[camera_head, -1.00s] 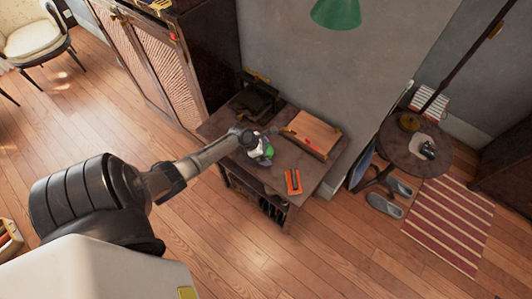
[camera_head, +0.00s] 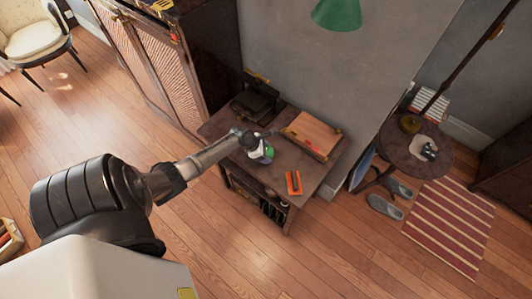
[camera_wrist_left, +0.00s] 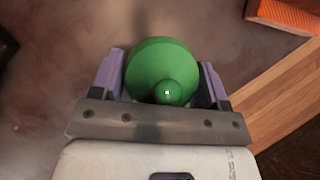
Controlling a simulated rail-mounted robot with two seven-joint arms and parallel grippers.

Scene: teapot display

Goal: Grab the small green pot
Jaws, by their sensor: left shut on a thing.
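The small green pot (camera_wrist_left: 163,66) sits between the two purple-grey fingers of my left gripper (camera_wrist_left: 162,82) in the left wrist view. The fingers press on it from both sides, and its round knob faces the camera. In the head view the green pot (camera_head: 268,151) shows only as a small green patch beside my left gripper (camera_head: 263,153), at the dark side table (camera_head: 232,132). My gripper hides much of it there. I cannot tell whether the pot still touches the tabletop. My right gripper is in neither view.
An orange object (camera_head: 293,183) lies near the front edge of the table, to the right of my gripper. A brown book-like box (camera_head: 317,131) and a dark object (camera_head: 256,100) stand further back. A round table (camera_head: 440,160) stands at the right.

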